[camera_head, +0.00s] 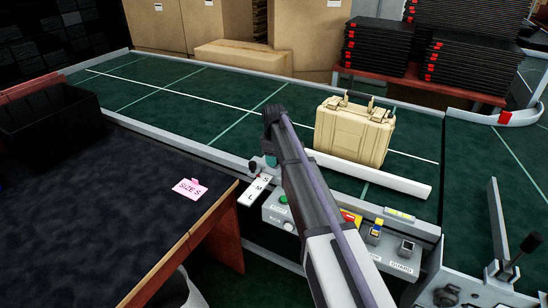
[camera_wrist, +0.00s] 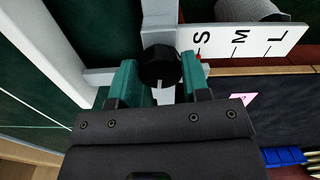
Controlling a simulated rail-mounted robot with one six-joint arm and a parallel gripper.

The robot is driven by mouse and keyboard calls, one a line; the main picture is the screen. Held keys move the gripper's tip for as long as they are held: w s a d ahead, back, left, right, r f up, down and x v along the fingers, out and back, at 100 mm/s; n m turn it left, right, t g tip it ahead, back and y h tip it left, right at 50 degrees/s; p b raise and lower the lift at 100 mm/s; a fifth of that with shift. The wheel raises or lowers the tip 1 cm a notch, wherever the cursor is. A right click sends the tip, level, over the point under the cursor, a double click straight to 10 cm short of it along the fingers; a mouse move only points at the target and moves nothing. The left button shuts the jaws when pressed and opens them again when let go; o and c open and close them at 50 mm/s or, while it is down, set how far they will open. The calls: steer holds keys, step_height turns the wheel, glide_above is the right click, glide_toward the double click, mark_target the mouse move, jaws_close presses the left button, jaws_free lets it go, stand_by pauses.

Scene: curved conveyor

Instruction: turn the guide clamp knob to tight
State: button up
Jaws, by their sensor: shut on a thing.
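The guide clamp knob (camera_wrist: 160,58) is round and black, in the middle of the wrist view. My gripper (camera_wrist: 159,82) has its two teal fingers on either side of it and is shut on it. The lower part of the knob is partly hidden between the fingers. Beside it is a white scale plate (camera_wrist: 262,40) marked S, M and L, with a small red mark near the S. In the head view the scale plate (camera_head: 257,190) sits at the conveyor's near edge, and my arm hides most of the gripper. I cannot read the knob's tightness.
A beige case (camera_head: 352,135) stands on the green conveyor behind a white guide bar (camera_head: 375,176). A control panel (camera_head: 272,212) with buttons and switches lies under my arm. A dark table (camera_head: 110,215) with a pink note (camera_head: 189,188) and a black bin (camera_head: 45,125) is at left.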

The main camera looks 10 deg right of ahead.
steer(key=m, duration=0.4)
steer(key=shift+m, duration=0.3)
steer(key=m, duration=0.3)
steer(key=shift+m, duration=0.4)
steer(key=m, duration=0.4)
steer(key=shift+a, duration=0.1)
steer(key=shift+m, duration=1.9)
steer(key=o, duration=0.9)
steer(key=shift+o, duration=0.2)
step_height(320, 180, up, 11)
steer(key=p, duration=1.1)
